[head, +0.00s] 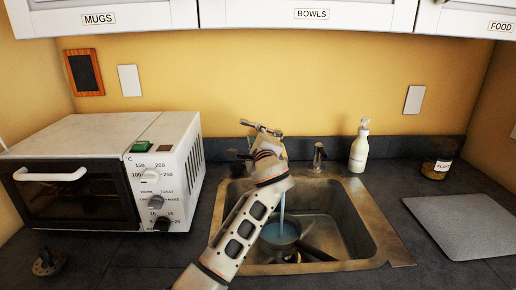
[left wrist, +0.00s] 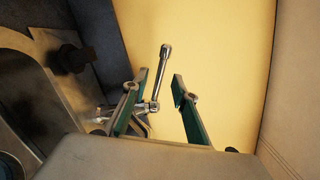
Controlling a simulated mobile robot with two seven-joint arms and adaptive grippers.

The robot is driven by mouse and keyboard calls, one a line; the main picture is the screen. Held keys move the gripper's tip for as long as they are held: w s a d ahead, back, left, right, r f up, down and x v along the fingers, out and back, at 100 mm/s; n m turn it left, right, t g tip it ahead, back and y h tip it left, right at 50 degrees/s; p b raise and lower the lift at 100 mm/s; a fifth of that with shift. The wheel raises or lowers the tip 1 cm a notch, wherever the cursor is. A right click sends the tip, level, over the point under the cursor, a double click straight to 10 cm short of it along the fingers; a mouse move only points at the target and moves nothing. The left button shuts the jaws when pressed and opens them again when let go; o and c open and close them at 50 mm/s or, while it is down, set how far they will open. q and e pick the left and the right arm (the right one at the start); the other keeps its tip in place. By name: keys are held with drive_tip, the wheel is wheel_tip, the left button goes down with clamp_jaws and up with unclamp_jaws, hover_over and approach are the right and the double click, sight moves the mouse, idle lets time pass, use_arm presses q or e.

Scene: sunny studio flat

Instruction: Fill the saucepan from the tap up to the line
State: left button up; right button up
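The saucepan (head: 268,243) stands in the sink (head: 362,222), its dark handle toward the lower right. A bluish stream of water (head: 282,207) falls into it, and bluish water shows inside. The fill line cannot be made out. My left gripper (head: 262,132) is at the tap behind the sink, and my arm hides much of the tap and part of the pan. In the left wrist view the gripper (left wrist: 161,78) is open, its green-padded fingers apart on either side of the metal tap lever (left wrist: 163,70). Whether either finger touches the lever cannot be told. My right gripper is out of view.
A toaster oven (head: 85,135) stands left of the sink. A soap bottle (head: 360,146) and a small metal fitting (head: 318,158) stand behind the sink. Cabinets (head: 310,15) hang above.

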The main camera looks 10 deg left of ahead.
sight(252, 126)
use_arm(q)
drive_tip(key=shift+w+a+r, duration=0.25)
drive_tip(key=shift+w, duration=0.35)
drive_tip(key=shift+b+x, duration=0.45)
drive_tip(key=shift+x, duration=2.8)
drive_tip(key=shift+c, duration=0.4)
drive_tip(key=shift+f, duration=0.1)
clamp_jaws()
